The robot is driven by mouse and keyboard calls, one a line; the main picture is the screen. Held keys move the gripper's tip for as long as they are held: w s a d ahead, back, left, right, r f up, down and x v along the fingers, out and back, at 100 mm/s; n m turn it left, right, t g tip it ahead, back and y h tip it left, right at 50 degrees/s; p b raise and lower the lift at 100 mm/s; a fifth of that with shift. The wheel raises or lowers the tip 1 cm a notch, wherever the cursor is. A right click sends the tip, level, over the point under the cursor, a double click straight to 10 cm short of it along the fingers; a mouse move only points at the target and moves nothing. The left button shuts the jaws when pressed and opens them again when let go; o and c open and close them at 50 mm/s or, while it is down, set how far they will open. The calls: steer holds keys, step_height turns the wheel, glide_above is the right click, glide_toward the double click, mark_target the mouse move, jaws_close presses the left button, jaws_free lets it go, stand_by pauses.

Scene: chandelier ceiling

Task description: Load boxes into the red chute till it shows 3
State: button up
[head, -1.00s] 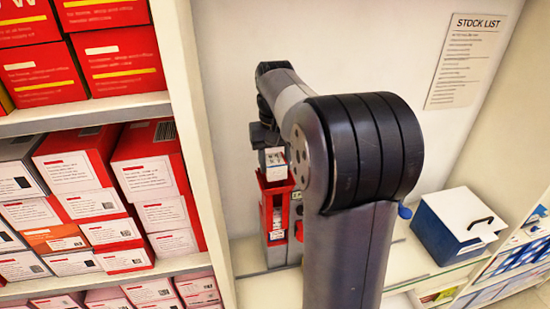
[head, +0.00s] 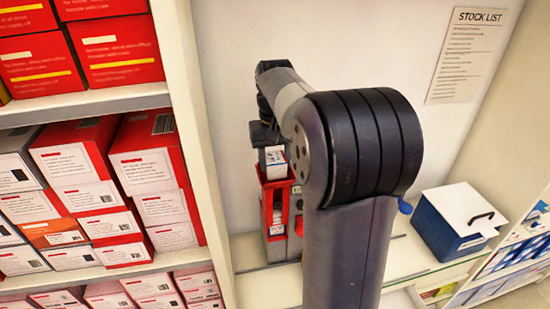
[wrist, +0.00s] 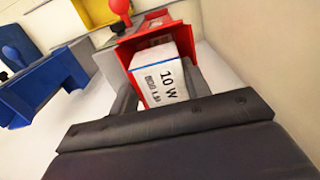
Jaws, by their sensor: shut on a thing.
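My gripper (wrist: 160,88) is shut on a small white box (wrist: 165,75) marked "10 W", with one finger on each side of it. The box (head: 273,161) also shows in the head view, just below my gripper (head: 268,140). The red chute (wrist: 128,46) is right behind the box in the wrist view, and the box overlaps its open mouth. I cannot tell how far inside it is. In the head view the red chute (head: 267,205) stands upright on the counter under the box. Any number on it is too small to read.
A blue chute (wrist: 40,88) and a yellow one (wrist: 95,14) are left of the red one in the wrist view. A blue-and-white case (head: 450,225) stands on the counter at right. Shelves of red boxes (head: 75,170) fill the left. My arm hides mid-counter.

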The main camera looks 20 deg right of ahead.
mark_target(275, 157)
steer(key=shift+f+b, duration=0.55)
steer(key=shift+f, duration=0.55)
steer(key=o, duration=0.9)
steer(key=shift+r, duration=0.15)
steer(key=shift+o, duration=0.8)
step_height(275, 157, up, 3)
steer(key=shift+r+p, duration=0.1)
steer(key=shift+p, duration=1.1)
steer(key=shift+r, duration=2.3)
